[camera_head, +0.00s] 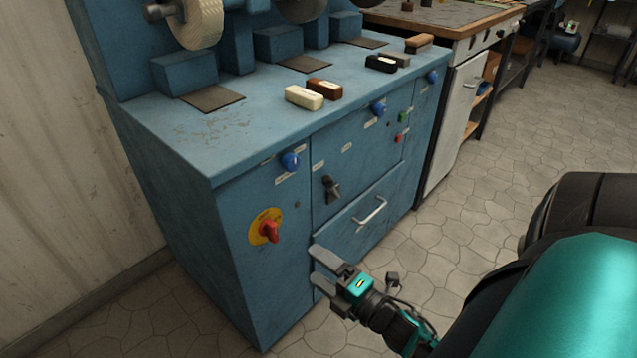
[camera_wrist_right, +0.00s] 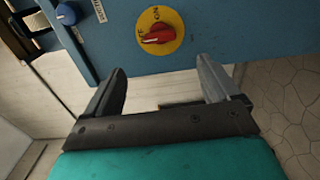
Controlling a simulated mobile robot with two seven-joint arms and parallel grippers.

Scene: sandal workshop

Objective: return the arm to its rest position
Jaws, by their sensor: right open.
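My right gripper (camera_head: 316,266) is in front of the lower part of the blue machine cabinet (camera_head: 180,190) in the head view. Its two fingers are apart with nothing between them. In the right wrist view the open fingers (camera_wrist_right: 165,88) point toward the cabinet's blue front. A red rotary switch (camera_wrist_right: 155,33) on a yellow plate lies beyond them, apart from the fingers. The switch (camera_head: 270,231) also shows in the head view, up and left of the gripper. My left gripper is not in view.
The cabinet has a drawer handle (camera_head: 370,211), a black lever (camera_head: 331,189) and blue knobs (camera_head: 290,161). A cream block (camera_head: 304,98) and a brown block (camera_head: 325,88) lie on its top. A workbench (camera_head: 450,17) stands behind. The tiled floor (camera_head: 490,170) at right is clear.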

